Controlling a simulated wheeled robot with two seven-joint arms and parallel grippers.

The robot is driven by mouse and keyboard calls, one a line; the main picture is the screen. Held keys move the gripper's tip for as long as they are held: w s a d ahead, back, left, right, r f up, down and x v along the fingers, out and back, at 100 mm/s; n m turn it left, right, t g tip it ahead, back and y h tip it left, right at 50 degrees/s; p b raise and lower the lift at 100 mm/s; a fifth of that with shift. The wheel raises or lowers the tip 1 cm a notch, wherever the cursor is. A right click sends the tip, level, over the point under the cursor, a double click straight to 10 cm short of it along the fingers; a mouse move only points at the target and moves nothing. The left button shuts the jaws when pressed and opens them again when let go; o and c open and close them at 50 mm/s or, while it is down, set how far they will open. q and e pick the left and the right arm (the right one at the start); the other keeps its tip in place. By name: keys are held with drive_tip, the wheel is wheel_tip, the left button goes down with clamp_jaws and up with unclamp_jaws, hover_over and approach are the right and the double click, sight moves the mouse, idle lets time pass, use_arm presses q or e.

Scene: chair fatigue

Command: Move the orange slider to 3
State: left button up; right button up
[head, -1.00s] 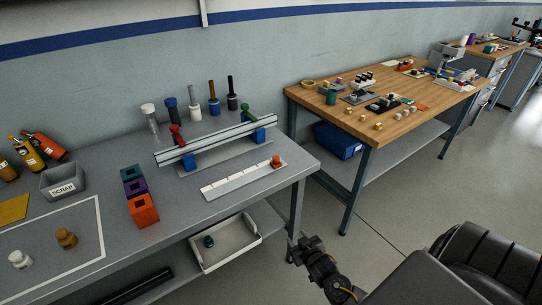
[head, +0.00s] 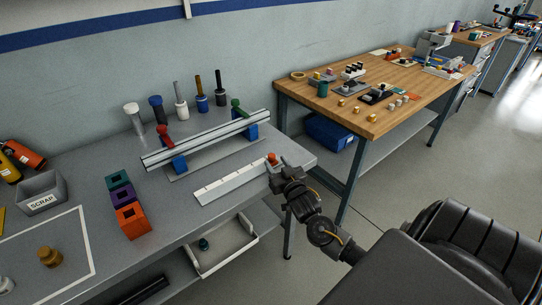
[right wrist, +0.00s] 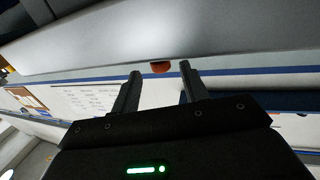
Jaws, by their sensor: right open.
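The orange slider (head: 272,158) sits at the right end of a flat white scale bar (head: 228,183) on the grey bench. The marks on the bar are too small to read. My right gripper (head: 274,170) is at the near side of the slider, close to it, and hides part of the bar's right end. In the right wrist view, the fingers (right wrist: 160,70) are apart with nothing between them, and an orange piece (right wrist: 161,66) shows between and just beyond the tips. I cannot tell whether they touch it. My left gripper is out of view.
A silver rail (head: 205,142) on blue supports with red and green handles stands behind the bar. Orange, purple and green blocks (head: 131,221) stand left of it. A white tray (head: 222,252) lies below the bench front. A wooden table (head: 390,95) stands to the right.

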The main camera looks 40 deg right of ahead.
sight(273, 159)
drive_tip(key=shift+x, duration=2.35)
clamp_jaws()
